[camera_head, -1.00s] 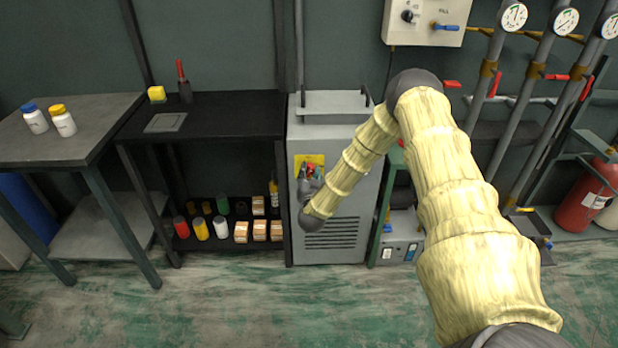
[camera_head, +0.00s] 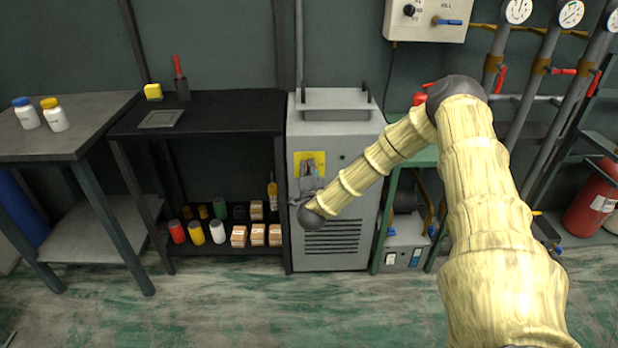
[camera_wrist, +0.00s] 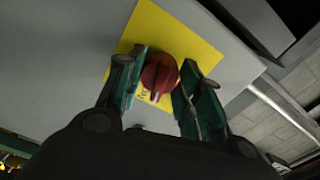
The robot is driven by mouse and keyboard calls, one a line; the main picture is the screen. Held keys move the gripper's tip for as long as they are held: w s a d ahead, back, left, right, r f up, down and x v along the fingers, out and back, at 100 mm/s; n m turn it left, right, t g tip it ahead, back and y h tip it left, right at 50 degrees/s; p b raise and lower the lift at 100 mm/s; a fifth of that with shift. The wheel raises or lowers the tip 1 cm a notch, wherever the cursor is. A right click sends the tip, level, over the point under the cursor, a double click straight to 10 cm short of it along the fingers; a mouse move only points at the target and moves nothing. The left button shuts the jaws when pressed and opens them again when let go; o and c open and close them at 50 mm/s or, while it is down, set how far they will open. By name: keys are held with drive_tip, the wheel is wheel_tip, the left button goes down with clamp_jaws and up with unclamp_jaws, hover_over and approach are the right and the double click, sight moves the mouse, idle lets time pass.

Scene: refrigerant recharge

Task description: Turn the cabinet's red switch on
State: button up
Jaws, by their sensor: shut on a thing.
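The grey cabinet (camera_head: 350,130) stands at the centre of the head view, with a yellow plate (camera_head: 320,158) on its front. In the wrist view the red switch (camera_wrist: 160,72) is a round knob with a raised ridge, on the yellow plate (camera_wrist: 150,25). My gripper (camera_wrist: 164,66) has one green-padded finger on each side of the knob and is shut on it. In the head view my gripper (camera_head: 308,172) is at the cabinet front, and the knob is hidden behind it.
A black shelf (camera_head: 215,112) with bottles and boxes stands left of the cabinet. A grey table (camera_head: 60,140) is further left. On the right are a green-framed stand (camera_head: 425,156), a wall box (camera_head: 425,30) and pipes with gauges. The floor in front is clear.

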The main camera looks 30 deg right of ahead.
drive_tip(key=shift+m+b, duration=1.1)
drive_tip(key=shift+m, duration=0.4)
drive_tip(key=o, duration=1.1)
drive_tip(key=shift+c, duration=0.2)
drive_tip(key=shift+s, duration=0.1)
drive_tip(key=v, duration=1.1)
drive_tip(key=shift+s+a, duration=0.3)
drive_tip(key=shift+f, duration=0.1)
